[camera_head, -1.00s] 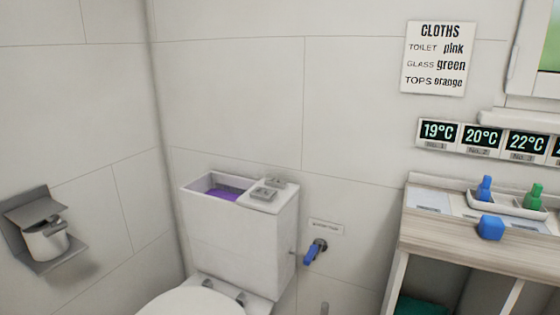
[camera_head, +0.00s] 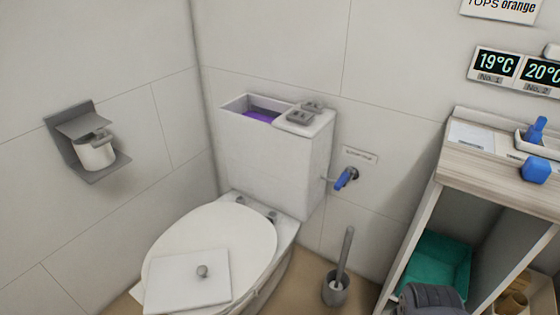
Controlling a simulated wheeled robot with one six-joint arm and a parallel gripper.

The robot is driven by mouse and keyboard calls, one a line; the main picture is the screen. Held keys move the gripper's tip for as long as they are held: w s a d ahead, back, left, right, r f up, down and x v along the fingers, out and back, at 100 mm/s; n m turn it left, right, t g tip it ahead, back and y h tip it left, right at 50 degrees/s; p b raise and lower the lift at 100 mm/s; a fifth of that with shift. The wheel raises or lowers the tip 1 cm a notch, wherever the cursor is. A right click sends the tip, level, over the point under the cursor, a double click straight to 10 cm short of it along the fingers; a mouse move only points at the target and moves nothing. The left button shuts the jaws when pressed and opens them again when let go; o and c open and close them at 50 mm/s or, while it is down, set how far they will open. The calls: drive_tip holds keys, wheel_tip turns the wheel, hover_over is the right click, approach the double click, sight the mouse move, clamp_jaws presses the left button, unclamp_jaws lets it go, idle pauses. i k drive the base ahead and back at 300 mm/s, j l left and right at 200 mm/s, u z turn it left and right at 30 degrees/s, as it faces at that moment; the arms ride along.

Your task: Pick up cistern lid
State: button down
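A flat white square lid with a small grey knob, which looks like the cistern lid (camera_head: 178,291), lies on the front of the closed toilet seat cover (camera_head: 215,235). The white cistern (camera_head: 268,160) stands behind the toilet against the wall. The left part of its top is open and shows purple inside. Two small grey blocks (camera_head: 305,114) sit on the covered right part of its top.
A toilet brush in its holder (camera_head: 336,290) stands on the floor right of the toilet. A blue-handled valve (camera_head: 346,177) sticks out of the wall beside the cistern. A paper holder (camera_head: 88,143) is on the left wall. A wooden counter (camera_head: 500,170) with open shelves stands at right.

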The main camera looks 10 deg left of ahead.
sight(186, 282)
drive_tip(key=u, duration=1.65)
drive_tip(key=i+j+z, duration=0.15)
drive_tip(key=j, duration=0.3)
drive_tip(key=i+j+z, duration=0.2)
drive_tip(key=j, duration=0.3)
drive_tip(key=i+j+z, duration=0.15)
drive_tip(key=j, duration=0.3)
drive_tip(key=j+z, duration=0.15)
drive_tip(key=j, duration=0.35)
drive_tip(key=i+j+z, duration=0.2)
drive_tip(key=j, duration=0.35)
drive_tip(key=k+l, duration=0.05)
drive_tip(key=k, duration=0.05)
